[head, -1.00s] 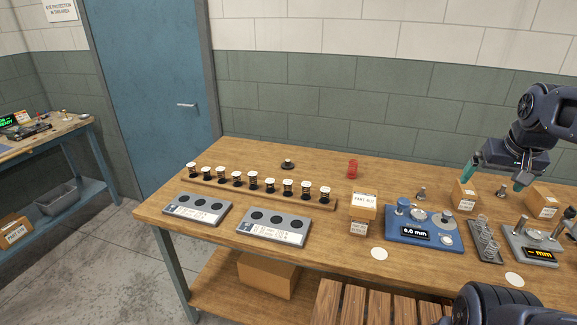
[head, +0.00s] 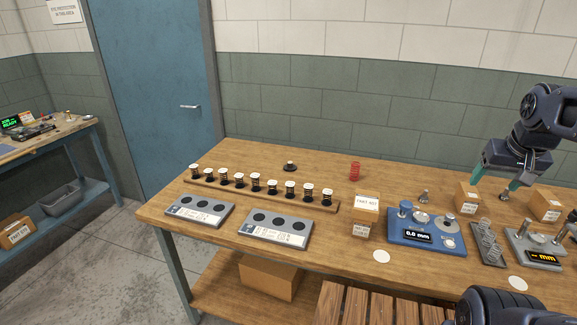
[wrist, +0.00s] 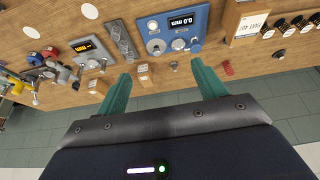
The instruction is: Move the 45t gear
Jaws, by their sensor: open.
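No gear can be read as 45t. Several dark round pieces with white tops stand in a row on a wooden rail (head: 214,190) at the left of the bench in the head view. A single dark piece with a pale knob (head: 290,167) stands alone behind the rail. My gripper (head: 494,182) is open and empty above the right back of the bench, far from the rail. In the wrist view its two green fingers (wrist: 161,70) are spread, with nothing between them in their grip.
Two grey three-hole trays (head: 275,229) lie in front of the rail. A red spring (head: 355,171), a part box (head: 366,203), a blue gauge (head: 428,234) and a grey gauge (head: 533,245) stand to the right. Cardboard boxes (head: 467,197) stand near my gripper.

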